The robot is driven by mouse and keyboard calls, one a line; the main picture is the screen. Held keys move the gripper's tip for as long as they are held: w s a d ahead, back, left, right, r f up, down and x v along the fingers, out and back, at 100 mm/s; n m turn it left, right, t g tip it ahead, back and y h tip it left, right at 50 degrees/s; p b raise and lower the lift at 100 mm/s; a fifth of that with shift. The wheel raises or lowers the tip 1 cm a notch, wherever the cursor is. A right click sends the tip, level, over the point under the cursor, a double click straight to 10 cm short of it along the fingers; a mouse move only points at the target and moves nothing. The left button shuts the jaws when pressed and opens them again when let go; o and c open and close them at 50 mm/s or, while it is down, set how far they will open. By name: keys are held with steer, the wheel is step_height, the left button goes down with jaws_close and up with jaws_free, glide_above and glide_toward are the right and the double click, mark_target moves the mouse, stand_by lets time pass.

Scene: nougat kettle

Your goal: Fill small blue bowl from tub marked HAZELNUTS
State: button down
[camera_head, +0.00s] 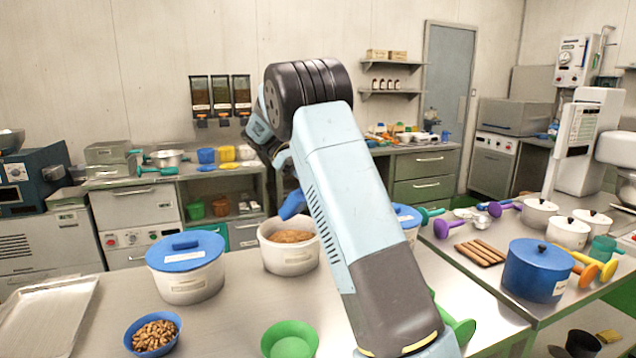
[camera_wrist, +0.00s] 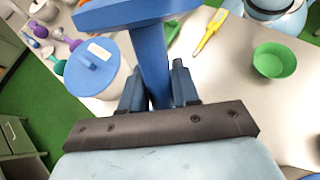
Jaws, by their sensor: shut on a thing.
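My gripper (camera_wrist: 156,78) is shut on the handle of a blue tool (camera_wrist: 138,12), which looks like a scoop. In the head view the blue tool (camera_head: 292,204) hangs just above an open white tub (camera_head: 289,262) with brown contents; I cannot tell whether it touches them. The tub's label is too small to read. A small blue bowl (camera_head: 136,342) with brown nuts in it stands at the front left. A white tub with a blue lid (camera_head: 186,287) stands between them, its label unreadable. My arm hides part of the table.
A green bowl (camera_head: 290,342) stands at the front edge, right of the blue bowl. Another blue-lidded tub (camera_wrist: 95,68) and a yellow utensil (camera_wrist: 212,28) lie near my gripper. A metal tray (camera_head: 45,315) is at far left. A blue pot (camera_head: 537,272) stands on the right table.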

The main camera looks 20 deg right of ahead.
stand_by(0.5)
steer(key=r+t+y, duration=0.1)
steer(key=t+y, duration=0.1)
steer(key=shift+d+r+t, duration=0.1)
steer(key=shift+r+t, duration=0.2)
steer(key=shift+r, duration=0.05)
steer(key=shift+r+t+y, duration=0.65)
steer(key=shift+t+y, duration=0.15)
steer(key=shift+t, duration=0.3)
steer(key=r+t+y, duration=0.1)
steer(key=t, duration=0.1)
steer(key=r+t+y, duration=0.1)
steer(key=shift+m+t+y, duration=0.3)
steer(key=shift+t+y, duration=0.1)
